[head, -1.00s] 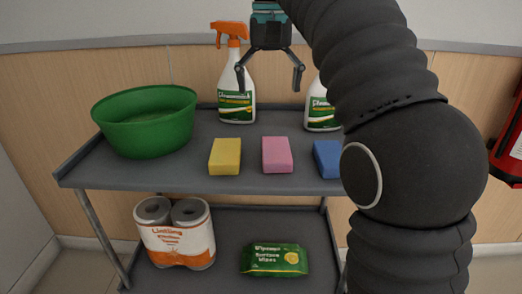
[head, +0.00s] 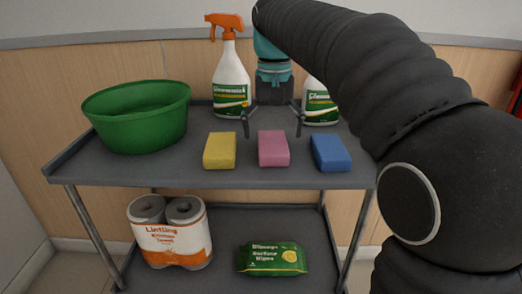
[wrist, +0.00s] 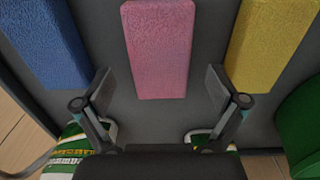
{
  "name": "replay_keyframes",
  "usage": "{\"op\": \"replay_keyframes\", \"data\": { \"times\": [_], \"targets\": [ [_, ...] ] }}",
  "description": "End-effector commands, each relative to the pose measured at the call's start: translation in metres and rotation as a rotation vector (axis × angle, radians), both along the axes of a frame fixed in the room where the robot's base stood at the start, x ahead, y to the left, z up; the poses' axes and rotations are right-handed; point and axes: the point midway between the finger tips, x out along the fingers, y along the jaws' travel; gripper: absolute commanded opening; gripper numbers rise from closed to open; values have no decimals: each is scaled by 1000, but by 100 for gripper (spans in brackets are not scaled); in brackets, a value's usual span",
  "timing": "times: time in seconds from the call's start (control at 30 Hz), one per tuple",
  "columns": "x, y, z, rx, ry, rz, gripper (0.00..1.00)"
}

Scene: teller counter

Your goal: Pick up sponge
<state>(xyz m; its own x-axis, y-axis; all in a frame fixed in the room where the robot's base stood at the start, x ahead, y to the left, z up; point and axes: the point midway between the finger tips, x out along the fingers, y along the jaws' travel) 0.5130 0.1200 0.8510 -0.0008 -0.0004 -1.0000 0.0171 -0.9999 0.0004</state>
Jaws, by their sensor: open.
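Three sponges lie in a row on the cart's upper shelf: a yellow sponge (head: 220,151), a pink sponge (head: 273,148) and a blue sponge (head: 331,152). My gripper (head: 273,134) is open and empty, behind and above the pink sponge in the head view. In the wrist view, the pink sponge (wrist: 160,48) lies ahead of and between my two fingers (wrist: 161,78). The blue sponge (wrist: 45,42) is to the left there and the yellow sponge (wrist: 272,38) to the right. Neither finger visibly touches a sponge.
Two spray bottles stand behind: one with an orange top (head: 231,80) and one partly hidden by my arm (head: 320,104). A green basin (head: 138,118) stands left on the grey shelf (head: 180,178). Paper towel rolls (head: 170,232) and a wipes pack (head: 272,258) are below.

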Motion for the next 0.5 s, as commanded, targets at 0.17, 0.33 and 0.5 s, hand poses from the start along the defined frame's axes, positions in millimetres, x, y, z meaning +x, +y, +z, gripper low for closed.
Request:
{"op": "replay_keyframes", "data": {
  "times": [0.17, 0.33, 0.5],
  "targets": [
    [0, 0, -18, 0, -1, 1, 96],
    [0, 1, -20, 0, -1, 1, 96],
    [0, 1, -20, 0, -1, 1, 78]
  ]
}}
